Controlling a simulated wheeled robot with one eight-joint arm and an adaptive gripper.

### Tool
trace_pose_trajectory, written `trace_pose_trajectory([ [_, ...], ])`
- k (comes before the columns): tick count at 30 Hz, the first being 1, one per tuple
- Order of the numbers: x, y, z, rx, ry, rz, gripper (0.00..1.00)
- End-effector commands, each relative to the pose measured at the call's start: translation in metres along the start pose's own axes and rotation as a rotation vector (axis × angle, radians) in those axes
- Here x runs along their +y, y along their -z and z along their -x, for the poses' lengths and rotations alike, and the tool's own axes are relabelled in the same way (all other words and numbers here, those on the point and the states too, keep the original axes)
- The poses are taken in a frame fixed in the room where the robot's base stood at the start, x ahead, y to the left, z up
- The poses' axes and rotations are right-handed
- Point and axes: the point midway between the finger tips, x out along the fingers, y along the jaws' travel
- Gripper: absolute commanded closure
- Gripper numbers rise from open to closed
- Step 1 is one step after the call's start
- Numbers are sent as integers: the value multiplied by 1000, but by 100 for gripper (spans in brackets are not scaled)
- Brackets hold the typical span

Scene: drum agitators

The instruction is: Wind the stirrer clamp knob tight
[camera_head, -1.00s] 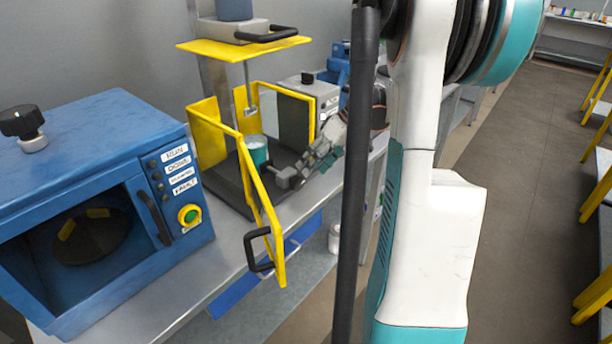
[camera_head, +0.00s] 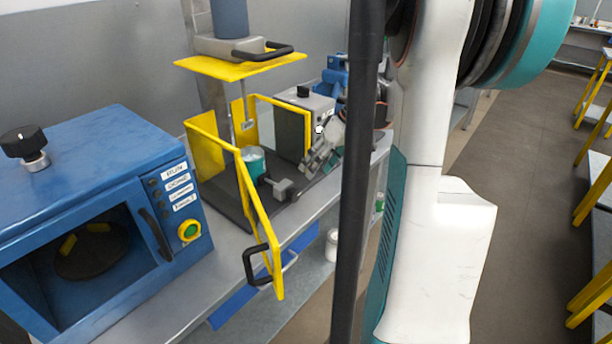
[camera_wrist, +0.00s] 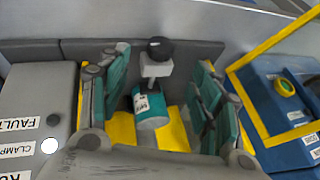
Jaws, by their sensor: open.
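The clamp is a grey block (camera_head: 283,190) beside a teal can (camera_head: 254,164), on the stirrer's dark base. In the wrist view the clamp block (camera_wrist: 156,68) carries a round black knob (camera_wrist: 160,48), and the labelled can (camera_wrist: 150,108) sits closer to the camera. My gripper (camera_head: 314,170) is just right of the clamp, apart from it. In the wrist view my gripper (camera_wrist: 164,62) is open, with its fingers on either side of the clamp and knob and clear gaps to both. How tight the knob is cannot be seen.
A yellow guard door (camera_head: 258,205) with a black handle (camera_head: 260,266) stands open in front of the stirrer. A yellow top plate (camera_head: 240,68) is above. A blue oven-like machine (camera_head: 90,190) stands left, and a grey box (camera_head: 305,103) behind.

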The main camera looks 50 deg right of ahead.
Motion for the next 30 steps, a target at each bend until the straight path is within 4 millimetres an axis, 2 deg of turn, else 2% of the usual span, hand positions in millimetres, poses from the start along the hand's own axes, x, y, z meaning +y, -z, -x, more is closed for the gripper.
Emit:
trace_pose_trajectory([
  [1,-12,4,10,-2,-36,17,42],
  [6,-30,1,15,1,-162,71,42],
  [14,-39,-4,14,7,-251,114,42],
  [20,-33,-5,-10,6,-252,116,42],
  [30,-16,-4,-74,6,-251,115,42],
])
